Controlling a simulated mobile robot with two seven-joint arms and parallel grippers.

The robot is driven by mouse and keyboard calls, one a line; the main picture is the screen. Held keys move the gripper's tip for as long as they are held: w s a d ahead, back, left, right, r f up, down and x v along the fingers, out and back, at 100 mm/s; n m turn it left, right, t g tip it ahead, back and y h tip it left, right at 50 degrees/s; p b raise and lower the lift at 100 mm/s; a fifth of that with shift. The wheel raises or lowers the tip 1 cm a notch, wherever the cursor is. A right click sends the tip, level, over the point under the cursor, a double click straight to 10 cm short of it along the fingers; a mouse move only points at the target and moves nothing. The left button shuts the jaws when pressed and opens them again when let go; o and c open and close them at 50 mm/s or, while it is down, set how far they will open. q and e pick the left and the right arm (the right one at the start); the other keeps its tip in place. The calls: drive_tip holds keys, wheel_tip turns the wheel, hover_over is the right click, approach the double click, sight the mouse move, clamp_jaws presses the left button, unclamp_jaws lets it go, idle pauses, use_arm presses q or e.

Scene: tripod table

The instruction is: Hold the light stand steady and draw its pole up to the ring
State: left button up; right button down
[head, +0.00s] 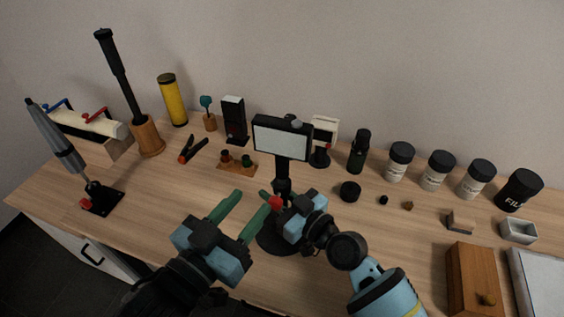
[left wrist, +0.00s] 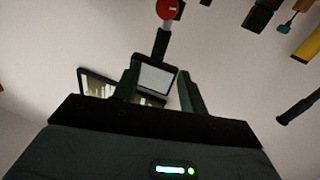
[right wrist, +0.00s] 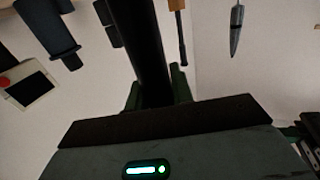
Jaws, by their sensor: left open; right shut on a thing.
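The light stand has a pale, dark-framed panel (head: 283,138) on a black pole (head: 283,172), above a round dark base (head: 268,240) partly hidden by my grippers. A red knob (head: 276,202) sits low on the pole; it also shows in the left wrist view (left wrist: 167,9). My right gripper (head: 284,207) is shut on the pole, which runs between its fingers in the right wrist view (right wrist: 148,50). My left gripper (head: 254,200) is open and empty, its fingers just left of the pole and above the base. I cannot make out a ring on the pole.
Behind the stand are a black box-shaped device (head: 234,118), a white device (head: 323,140) and a black bottle (head: 359,152). Several lidded jars (head: 437,172) line the right rear. A wooden box (head: 473,280) stands front right. A grey tool stand (head: 102,198) is at left.

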sight(279, 169)
use_arm(q)
drive_tip(key=shift+m, duration=0.3)
drive_tip(key=x, duration=1.2)
clamp_jaws()
